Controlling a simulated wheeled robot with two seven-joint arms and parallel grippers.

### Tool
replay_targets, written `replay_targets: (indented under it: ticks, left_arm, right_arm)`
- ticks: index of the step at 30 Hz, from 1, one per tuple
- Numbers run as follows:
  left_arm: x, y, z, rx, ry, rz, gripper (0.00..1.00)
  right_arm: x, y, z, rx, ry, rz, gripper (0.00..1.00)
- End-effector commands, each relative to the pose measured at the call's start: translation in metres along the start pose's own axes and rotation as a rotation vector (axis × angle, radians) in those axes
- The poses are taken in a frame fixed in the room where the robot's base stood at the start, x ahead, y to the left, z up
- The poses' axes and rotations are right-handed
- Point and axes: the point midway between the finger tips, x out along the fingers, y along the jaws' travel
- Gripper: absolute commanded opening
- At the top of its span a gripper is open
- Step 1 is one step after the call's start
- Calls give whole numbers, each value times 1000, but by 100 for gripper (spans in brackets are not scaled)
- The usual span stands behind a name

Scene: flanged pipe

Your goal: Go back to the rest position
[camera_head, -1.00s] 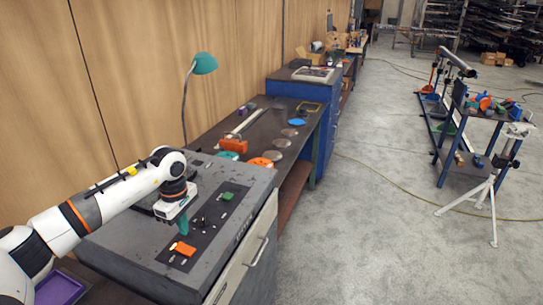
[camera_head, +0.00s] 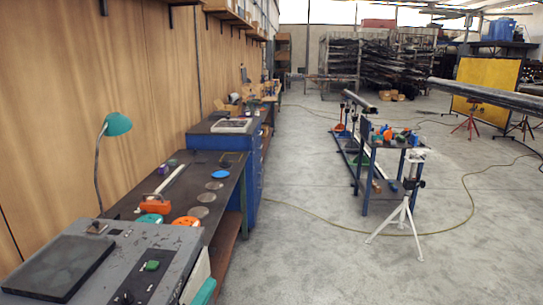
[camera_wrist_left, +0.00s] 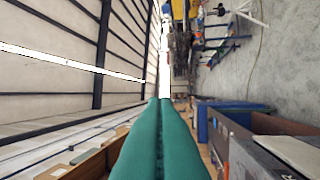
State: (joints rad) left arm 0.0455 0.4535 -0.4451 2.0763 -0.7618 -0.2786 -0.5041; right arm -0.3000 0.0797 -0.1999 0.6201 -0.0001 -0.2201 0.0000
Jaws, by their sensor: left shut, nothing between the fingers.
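My left gripper (camera_wrist_left: 159,101) shows in the left wrist view as two long teal fingers pressed together with nothing between them. In the head view only a small teal part of my left gripper (camera_head: 204,291) shows at the bottom edge, beside the front of the grey cabinet (camera_head: 165,238). The rest of my left arm is out of the head view. My right gripper is in neither view.
A dark flat plate (camera_head: 58,268) and a green piece (camera_head: 152,265) are on the cabinet top. A teal lamp (camera_head: 117,124) stands behind it. A blue cabinet (camera_head: 247,175), a white tripod stand (camera_head: 402,215) and a pipe (camera_head: 490,95) are farther off.

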Motion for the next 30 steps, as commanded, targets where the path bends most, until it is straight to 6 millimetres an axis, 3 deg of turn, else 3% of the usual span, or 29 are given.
replay_targets:
  ticks: [4,9,13,18,24,30]
  left_arm:
    - [-62,-55,-33,-498,369,-262,0]
    - [-152,-113,-32,-921,731,-555,0]
    - [-204,-133,-17,-1101,912,-714,0]
    - [-259,-144,6,-1258,1092,-882,0]
    - [-315,-142,34,-1387,1275,-1059,0]
    - [-312,-204,35,-1372,1281,-1074,0]
  right_arm:
    - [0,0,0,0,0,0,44]
    - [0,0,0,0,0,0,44]
    - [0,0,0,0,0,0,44]
    - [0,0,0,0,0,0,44]
    - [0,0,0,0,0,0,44]
    - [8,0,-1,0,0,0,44]
